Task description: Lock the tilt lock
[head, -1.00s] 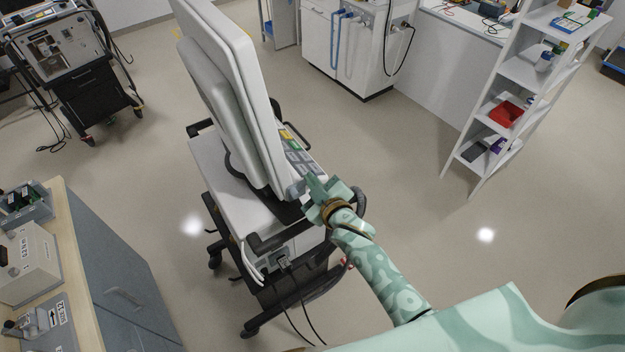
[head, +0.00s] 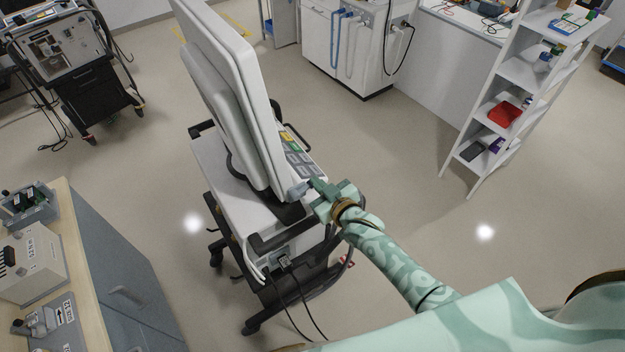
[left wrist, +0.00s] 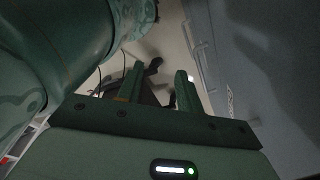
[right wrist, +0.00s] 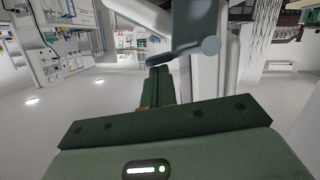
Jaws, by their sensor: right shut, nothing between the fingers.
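The tilt lock seems to be the small blue-grey lever (head: 297,190) low on the right edge of the white screen (head: 245,100), above the cart. In the right wrist view it shows as a grey bar with a round knob (right wrist: 211,46), just beyond the fingertips. My right gripper (head: 316,184) is shut and empty, right beside the lever; whether they touch I cannot tell. My left gripper (left wrist: 158,80) shows only in the left wrist view, with its fingers apart and nothing between them.
The screen stands on a wheeled ventilator cart (head: 225,175) with black rails and hanging cables. A grey cabinet with a wooden top (head: 75,240) is at lower left, a white shelf (head: 500,110) at right. Open floor (head: 430,210) lies between cart and shelf.

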